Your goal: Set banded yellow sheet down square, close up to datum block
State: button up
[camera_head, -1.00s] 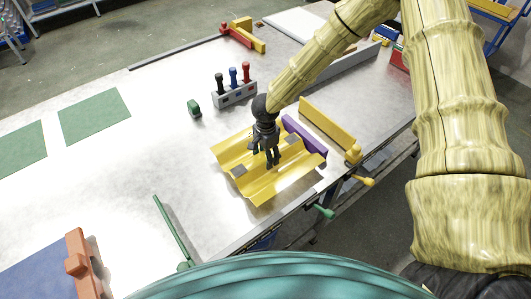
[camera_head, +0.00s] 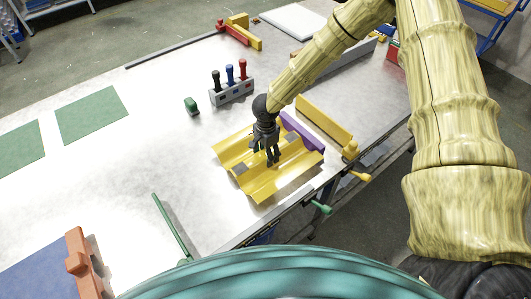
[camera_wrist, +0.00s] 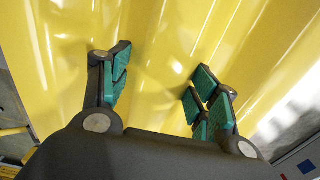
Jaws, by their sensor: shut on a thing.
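The corrugated yellow sheet (camera_head: 262,183), with grey patches, lies low over the bench, its ridges running across the picture. It fills most of the wrist view (camera_wrist: 150,30). My gripper (camera_head: 272,160) is shut on the sheet near its middle. In the wrist view its green-padded fingers (camera_wrist: 155,85) stand apart with yellow sheet between them. A purple block (camera_head: 305,134) lies along the sheet's far right edge; it may be the datum block. I cannot tell whether they touch, or whether the sheet rests fully on the bench.
A yellow bar (camera_head: 323,120) stands beyond the purple block. A green rod (camera_head: 172,225) lies front left.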

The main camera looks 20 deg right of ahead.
jog(key=o, duration=1.4)
notch_tip(320, 180, up, 12)
